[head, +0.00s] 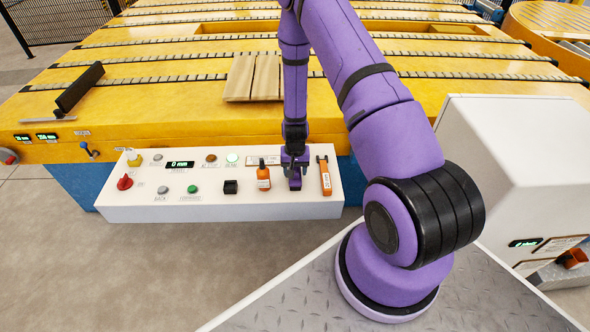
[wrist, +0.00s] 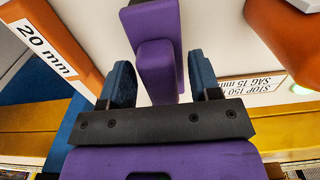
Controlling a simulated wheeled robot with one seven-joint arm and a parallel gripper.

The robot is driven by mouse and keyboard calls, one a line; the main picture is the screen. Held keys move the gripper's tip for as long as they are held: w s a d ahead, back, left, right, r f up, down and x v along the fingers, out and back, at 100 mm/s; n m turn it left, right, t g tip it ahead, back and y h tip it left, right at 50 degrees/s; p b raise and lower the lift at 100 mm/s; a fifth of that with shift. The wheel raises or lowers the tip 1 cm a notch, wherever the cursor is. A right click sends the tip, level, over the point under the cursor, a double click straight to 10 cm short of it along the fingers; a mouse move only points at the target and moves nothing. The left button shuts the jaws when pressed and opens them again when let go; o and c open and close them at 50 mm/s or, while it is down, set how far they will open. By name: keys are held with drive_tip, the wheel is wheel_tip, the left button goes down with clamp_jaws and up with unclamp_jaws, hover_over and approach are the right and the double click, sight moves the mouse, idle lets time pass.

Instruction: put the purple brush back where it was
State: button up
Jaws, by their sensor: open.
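The purple brush (wrist: 155,62) shows in the wrist view as a stepped purple block between my two dark blue fingers. My gripper (wrist: 162,78) is open, with a gap visible beside the brush on each side. In the head view my gripper (head: 295,163) points down over the white control panel (head: 215,211), between an orange bottle and an orange gauge block. The brush is hard to separate from my purple wrist there. I cannot tell whether its underside touches the panel.
The orange bottle (head: 263,178) stands left of my gripper, and the orange gauge block (head: 325,177), marked 20 mm in the wrist view, lies close on the right. Yellow conveyor (head: 180,70) lies behind.

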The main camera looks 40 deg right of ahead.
drive_tip(key=shift+r, duration=0.1)
drive_tip(key=s+a+r+n+t, duration=0.1)
drive_tip(key=s+a+r, duration=0.15)
drive_tip(key=r, duration=1.15)
drive_tip(key=s+a+r+n+t, duration=0.1)
drive_tip(key=a+r, duration=0.2)
drive_tip(key=r, duration=1.1)
drive_tip(key=s+a+r+n+t, duration=0.1)
drive_tip(key=s+a+r, duration=0.15)
drive_tip(key=r, duration=1.15)
drive_tip(key=s+a+r+n+t, duration=0.1)
drive_tip(key=s+a+r+n, duration=0.1)
drive_tip(key=s+r, duration=0.4)
drive_tip(key=s+a+r+n+t, duration=0.1)
drive_tip(key=s+a+r, duration=0.2)
drive_tip(key=s+r, duration=0.4)
drive_tip(key=s, duration=0.7)
drive_tip(key=shift+s+r+n, duration=0.15)
drive_tip(key=shift+r+n, duration=0.05)
drive_tip(key=shift+n, duration=0.2)
